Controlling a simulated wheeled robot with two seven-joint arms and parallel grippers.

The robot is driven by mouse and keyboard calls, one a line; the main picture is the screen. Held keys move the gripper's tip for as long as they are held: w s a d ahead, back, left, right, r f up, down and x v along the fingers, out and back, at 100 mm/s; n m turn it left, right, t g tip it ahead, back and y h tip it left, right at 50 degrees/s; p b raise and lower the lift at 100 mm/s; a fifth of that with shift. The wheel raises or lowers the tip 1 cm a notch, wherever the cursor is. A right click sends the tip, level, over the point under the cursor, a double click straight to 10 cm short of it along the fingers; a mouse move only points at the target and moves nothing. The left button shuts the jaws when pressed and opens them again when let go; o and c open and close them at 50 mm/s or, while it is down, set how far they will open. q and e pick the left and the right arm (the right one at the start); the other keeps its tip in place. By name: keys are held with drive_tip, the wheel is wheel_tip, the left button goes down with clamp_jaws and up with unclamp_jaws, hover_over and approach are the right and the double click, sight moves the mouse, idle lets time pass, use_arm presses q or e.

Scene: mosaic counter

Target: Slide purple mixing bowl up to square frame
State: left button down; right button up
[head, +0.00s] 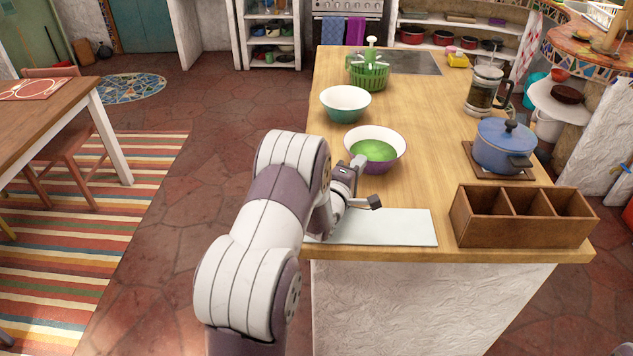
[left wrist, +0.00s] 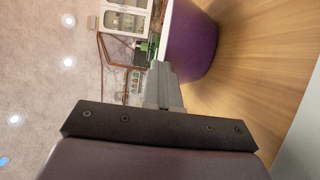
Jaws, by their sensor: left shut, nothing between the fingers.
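The purple mixing bowl (head: 379,167) stands upright on the wooden counter, white inside with green contents. Its purple side also fills the upper middle of the left wrist view (left wrist: 190,45). My left gripper (head: 358,163) is shut and empty, its fingertips at the bowl's near left side. In the left wrist view the closed fingers (left wrist: 160,72) point up alongside the purple wall; I cannot tell whether they touch it. I make out no square frame on the counter for certain. My right gripper is not in view.
A teal bowl (head: 345,112) stands just behind the purple one. A blue pot (head: 503,148) on a brown square mat (head: 468,149), a wooden divided box (head: 523,232) and a French press (head: 480,98) stand right. A pale board (head: 400,232) lies in front. Counter between bowl and pot is clear.

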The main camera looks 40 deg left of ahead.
sight(376, 163)
use_arm(q)
drive_tip(key=w, duration=0.1)
drive_tip(key=w+d+f+b, duration=0.1)
drive_tip(key=w, duration=0.1)
drive_tip(key=w+d+b, duration=0.1)
drive_tip(key=w, duration=0.1)
drive_tip(key=shift+d+f, duration=0.2)
drive_tip(key=shift+f, duration=0.15)
drive_tip(key=shift+d+r+p, duration=0.1)
drive_tip(key=shift+r+p, duration=0.25)
drive_tip(key=shift+r, duration=0.1)
drive_tip(key=shift+s+d+r, duration=0.2)
drive_tip(key=shift+s+r, duration=0.05)
drive_tip(key=shift+w+a+f, duration=0.15)
drive_tip(key=shift+a+f, duration=0.05)
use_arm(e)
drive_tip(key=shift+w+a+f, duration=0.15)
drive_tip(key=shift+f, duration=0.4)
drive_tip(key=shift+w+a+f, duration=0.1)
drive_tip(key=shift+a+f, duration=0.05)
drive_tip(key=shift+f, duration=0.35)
use_arm(q)
drive_tip(key=shift+d+r, duration=0.1)
